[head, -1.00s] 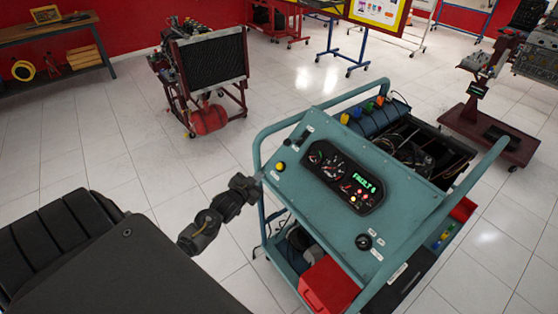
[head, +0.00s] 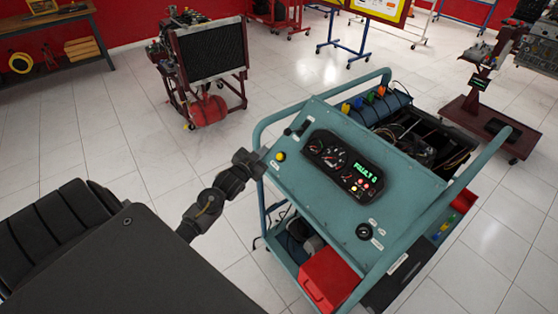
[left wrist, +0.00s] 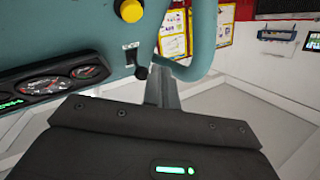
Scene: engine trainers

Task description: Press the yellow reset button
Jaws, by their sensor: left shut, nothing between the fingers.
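The yellow button (head: 280,156) is a small round cap near the left edge of the sloped teal panel (head: 315,190). It also shows at the top edge of the left wrist view (left wrist: 130,10), partly cut off. My left gripper (head: 263,155) is shut and empty. Its tip is just left of the button in the head view, by the panel's left edge and the tube frame. In the left wrist view the closed fingers (left wrist: 160,85) point at the panel edge, below and right of the button, apart from it. My right gripper is not in view.
A gauge cluster (head: 345,163) with a lit green FAULT display sits mid-panel. A black switch (left wrist: 131,53) lies near the button. The teal tube handle (left wrist: 200,50) rises beside the fingers. A red box (head: 328,278) is on the lower shelf. Open floor lies left of the trainer.

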